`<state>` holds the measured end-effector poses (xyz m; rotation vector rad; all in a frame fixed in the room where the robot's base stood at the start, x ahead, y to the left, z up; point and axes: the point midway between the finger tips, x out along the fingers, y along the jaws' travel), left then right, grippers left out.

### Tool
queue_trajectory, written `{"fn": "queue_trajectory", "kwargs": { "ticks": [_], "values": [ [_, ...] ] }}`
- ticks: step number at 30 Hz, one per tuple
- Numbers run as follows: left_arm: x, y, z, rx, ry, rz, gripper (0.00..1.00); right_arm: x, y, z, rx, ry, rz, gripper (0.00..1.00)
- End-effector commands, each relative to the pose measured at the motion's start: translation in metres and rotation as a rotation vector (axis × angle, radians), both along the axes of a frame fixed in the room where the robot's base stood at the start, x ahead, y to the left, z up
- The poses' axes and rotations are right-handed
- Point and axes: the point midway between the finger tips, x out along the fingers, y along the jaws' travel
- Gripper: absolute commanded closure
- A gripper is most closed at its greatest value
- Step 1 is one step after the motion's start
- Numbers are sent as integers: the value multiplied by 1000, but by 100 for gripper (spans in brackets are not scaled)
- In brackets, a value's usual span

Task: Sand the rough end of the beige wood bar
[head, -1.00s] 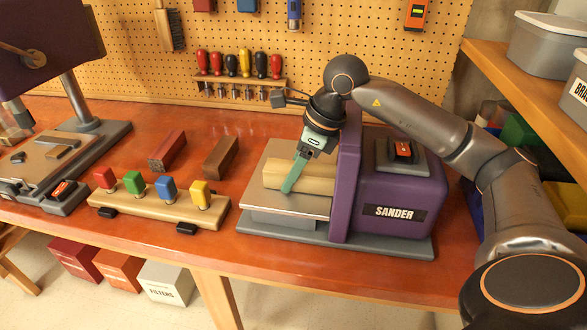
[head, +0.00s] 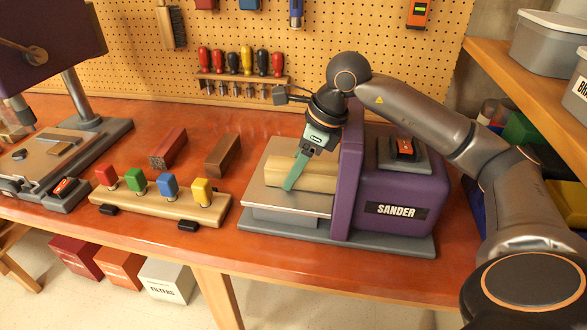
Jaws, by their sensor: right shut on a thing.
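The beige wood bar (head: 318,178) lies on the metal table (head: 262,198) of the purple sander (head: 402,193), its right end close to the purple housing. My right gripper (head: 292,183) reaches down from above and is shut on the bar. The bar's right end is partly hidden by my gripper and the housing, so I cannot tell whether it touches the sanding face. A red and black switch (head: 404,148) sits on top of the sander. My left gripper is out of view.
A red-brown bar (head: 168,149) and a brown bar (head: 223,155) lie left of the sander. A wooden rack with coloured blocks (head: 160,205) stands at the front. A purple machine (head: 50,35) stands far left. A shelf with grey bins (head: 546,45) is at the right.

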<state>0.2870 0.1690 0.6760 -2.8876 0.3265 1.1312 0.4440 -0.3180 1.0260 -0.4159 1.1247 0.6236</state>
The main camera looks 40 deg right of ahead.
Motion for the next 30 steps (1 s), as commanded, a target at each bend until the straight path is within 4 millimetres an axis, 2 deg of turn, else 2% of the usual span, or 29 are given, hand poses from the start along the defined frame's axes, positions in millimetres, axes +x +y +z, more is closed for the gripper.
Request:
{"fn": "queue_trajectory", "kwargs": {
  "ticks": [4, 18, 30],
  "values": [
    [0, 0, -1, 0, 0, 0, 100, 1, -6, 1, -5, 0, -6, 100],
    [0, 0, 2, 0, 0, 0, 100, 5, -10, 1, -9, 0, -6, 100],
    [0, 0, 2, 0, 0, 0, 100, 3, -4, 0, -6, 3, -6, 100]
  ]
}}
